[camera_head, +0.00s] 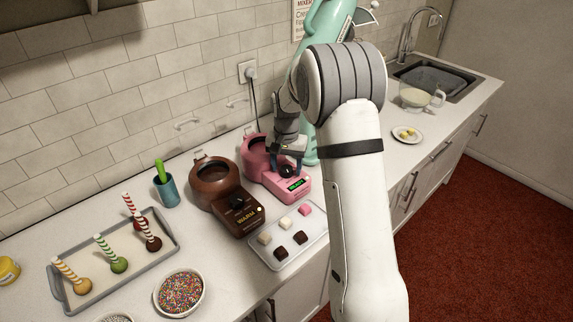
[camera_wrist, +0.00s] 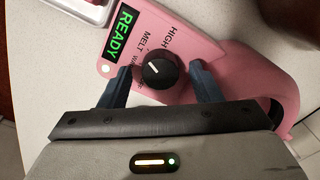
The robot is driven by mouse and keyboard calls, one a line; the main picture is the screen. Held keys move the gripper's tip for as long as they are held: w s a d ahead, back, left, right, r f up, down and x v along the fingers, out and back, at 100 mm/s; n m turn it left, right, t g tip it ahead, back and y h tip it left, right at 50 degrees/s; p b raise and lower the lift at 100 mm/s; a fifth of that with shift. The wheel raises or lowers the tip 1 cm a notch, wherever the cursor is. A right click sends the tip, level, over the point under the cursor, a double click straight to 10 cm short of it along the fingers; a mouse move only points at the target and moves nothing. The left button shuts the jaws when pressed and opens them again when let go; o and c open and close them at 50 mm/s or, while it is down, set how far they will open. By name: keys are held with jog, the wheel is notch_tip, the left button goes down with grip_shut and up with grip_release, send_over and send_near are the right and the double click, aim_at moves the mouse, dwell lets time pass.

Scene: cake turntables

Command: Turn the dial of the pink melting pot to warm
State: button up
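The pink melting pot (camera_head: 262,158) stands on the counter by the wall, its front panel facing me. In the wrist view its pink panel (camera_wrist: 190,35) carries a black dial (camera_wrist: 160,70) with a white pointer mark. The mark points up and left, toward the MELT and WARM labels; I cannot tell exactly which. The pot's green display (camera_wrist: 121,33) reads READY. My gripper (camera_wrist: 161,84) is open, one finger on each side of the dial, with small gaps visible. In the head view my gripper (camera_head: 286,165) is over the panel and partly hides the dial.
A brown melting pot (camera_head: 213,180) stands close at the left. A tray (camera_head: 262,252) of several small sweets lies in front. Farther left are a blue cup (camera_head: 168,192), a cake-pop tray (camera_head: 167,254) and a sprinkle bowl (camera_head: 159,297). A teal mixer (camera_head: 318,50) stands behind my arm.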

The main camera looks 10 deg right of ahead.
jog(key=c, duration=0.9)
jog(key=shift+c, duration=0.2)
jog(key=n+b, duration=0.2)
jog(key=n, duration=0.2)
jog(key=shift+f, duration=0.1)
jog(key=n+b, duration=0.1)
jog(key=n, duration=0.4)
jog(key=shift+n, duration=0.3)
jog(key=o, duration=1)
